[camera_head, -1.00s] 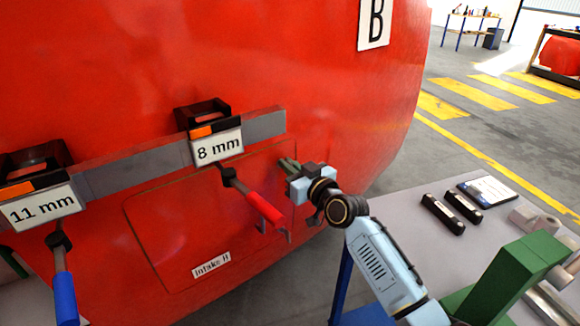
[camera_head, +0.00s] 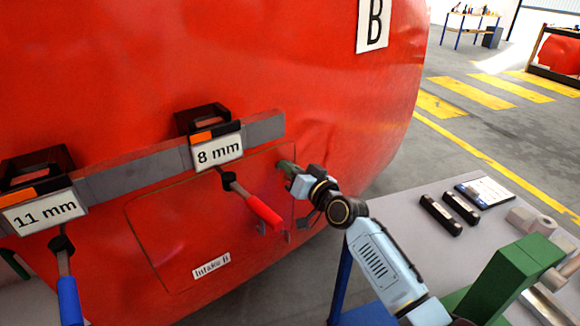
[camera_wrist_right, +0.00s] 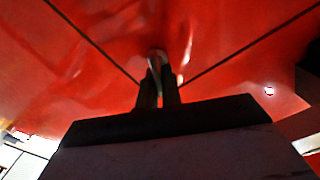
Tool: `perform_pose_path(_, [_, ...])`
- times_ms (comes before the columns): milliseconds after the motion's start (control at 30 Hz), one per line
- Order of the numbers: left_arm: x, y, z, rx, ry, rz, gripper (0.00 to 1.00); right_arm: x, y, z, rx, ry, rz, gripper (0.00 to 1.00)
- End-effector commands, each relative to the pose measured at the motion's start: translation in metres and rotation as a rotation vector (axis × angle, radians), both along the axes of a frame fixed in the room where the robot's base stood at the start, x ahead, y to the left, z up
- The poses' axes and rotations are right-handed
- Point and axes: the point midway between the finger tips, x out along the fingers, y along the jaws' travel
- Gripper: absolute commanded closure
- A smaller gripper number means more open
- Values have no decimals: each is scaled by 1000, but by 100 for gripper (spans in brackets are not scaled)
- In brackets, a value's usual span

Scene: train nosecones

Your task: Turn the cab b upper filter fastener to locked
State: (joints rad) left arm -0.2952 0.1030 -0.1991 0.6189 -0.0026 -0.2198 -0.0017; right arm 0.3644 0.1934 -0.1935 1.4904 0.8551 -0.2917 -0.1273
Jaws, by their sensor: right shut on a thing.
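My right gripper (camera_head: 283,165) reaches in from the right to the upper right corner of the red hatch panel (camera_head: 165,232) labelled Intake B. In the right wrist view its two dark fingers (camera_wrist_right: 157,85) are closed on a small pale fastener (camera_wrist_right: 154,63) where the dark panel seams meet. The fastener is mostly hidden by the fingers, and I cannot tell which way it is turned. In the head view the gripper covers it. My left gripper is out of view.
A red-handled tool (camera_head: 255,208) hangs under the 8 mm sign (camera_head: 217,151), just left of my right gripper. A blue-handled tool (camera_head: 69,300) hangs under the 11 mm sign (camera_head: 43,212). A grey table (camera_head: 400,215) with dark blocks and a green block stands right.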

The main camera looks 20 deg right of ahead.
Motion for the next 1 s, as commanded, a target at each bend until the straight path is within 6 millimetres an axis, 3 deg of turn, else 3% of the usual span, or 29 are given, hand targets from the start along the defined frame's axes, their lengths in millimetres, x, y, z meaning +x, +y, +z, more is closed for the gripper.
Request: perform_pose_path(1000, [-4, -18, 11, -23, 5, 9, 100, 2, -6, -8, 877, 311, 0, 100])
